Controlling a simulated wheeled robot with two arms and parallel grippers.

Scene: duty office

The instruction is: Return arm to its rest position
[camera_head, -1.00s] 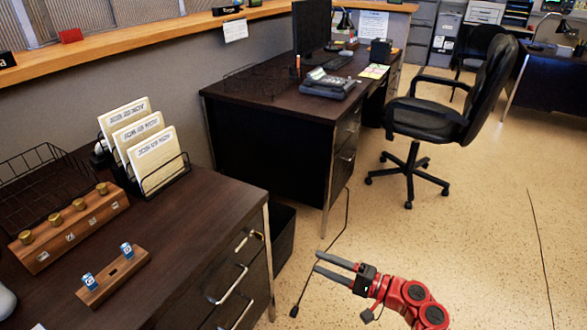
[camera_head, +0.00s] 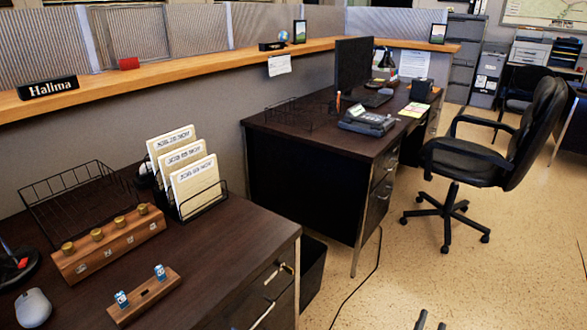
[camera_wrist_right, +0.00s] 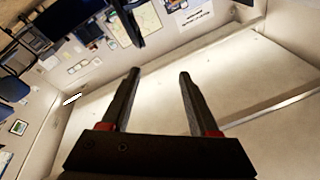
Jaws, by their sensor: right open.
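My right gripper (camera_head: 430,321) shows only as two dark fingertips at the bottom edge of the head view, over the tan floor. Its arm is out of the picture there. In the right wrist view the right gripper (camera_wrist_right: 160,90) has its two dark fingers apart, with nothing between them. That view is tilted and shows pale wall or ceiling panels behind the fingers. My left gripper is in neither view.
The near desk (camera_head: 215,270) fills the lower left, with a wooden block of brass knobs (camera_head: 108,244), a small wooden holder (camera_head: 143,298), a folder rack (camera_head: 190,178) and a mouse (camera_head: 33,308). A second desk (camera_head: 300,170) and a black chair (camera_head: 500,145) stand beyond. Floor lies clear at lower right.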

